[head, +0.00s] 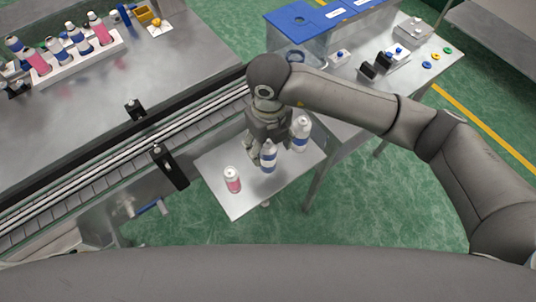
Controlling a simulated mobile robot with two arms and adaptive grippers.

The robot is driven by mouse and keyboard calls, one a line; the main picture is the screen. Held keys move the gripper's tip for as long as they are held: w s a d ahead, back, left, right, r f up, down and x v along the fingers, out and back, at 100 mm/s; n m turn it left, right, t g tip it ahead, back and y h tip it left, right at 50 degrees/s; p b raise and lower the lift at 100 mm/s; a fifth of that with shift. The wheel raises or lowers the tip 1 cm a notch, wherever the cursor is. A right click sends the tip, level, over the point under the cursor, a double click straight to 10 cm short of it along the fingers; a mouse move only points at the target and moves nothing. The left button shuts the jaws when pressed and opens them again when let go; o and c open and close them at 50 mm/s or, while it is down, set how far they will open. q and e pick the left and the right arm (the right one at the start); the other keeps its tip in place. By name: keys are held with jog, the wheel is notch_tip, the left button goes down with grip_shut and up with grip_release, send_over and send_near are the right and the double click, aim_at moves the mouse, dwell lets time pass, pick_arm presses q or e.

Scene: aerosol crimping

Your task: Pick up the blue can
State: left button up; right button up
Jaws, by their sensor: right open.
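A white can with a blue band (268,159) stands upright near the middle of a small metal side table (215,162). A can with a pink-red band (232,181) stands at the front left. My right gripper (267,147) is open and points down over the table, close to the middle blue can. Whether its fingers touch that can cannot be told, as they overlap in the picture. My left gripper is not in view.
A conveyor with rails (125,150) runs along the left. A white rack (82,62) of several cans stands on the table behind it. At the right, a worktable (345,90) carries a blue-topped box (300,20) and small parts.

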notch_tip(320, 180, down, 4)
jog(key=shift+f+p, duration=0.1)
jog(key=shift+p, duration=1.05)
jog(key=shift+s+f, duration=0.1)
jog(key=shift+f, duration=0.2)
jog(key=shift+a, duration=0.1)
jog(key=shift+c, duration=0.4)
jog(key=c, duration=1)
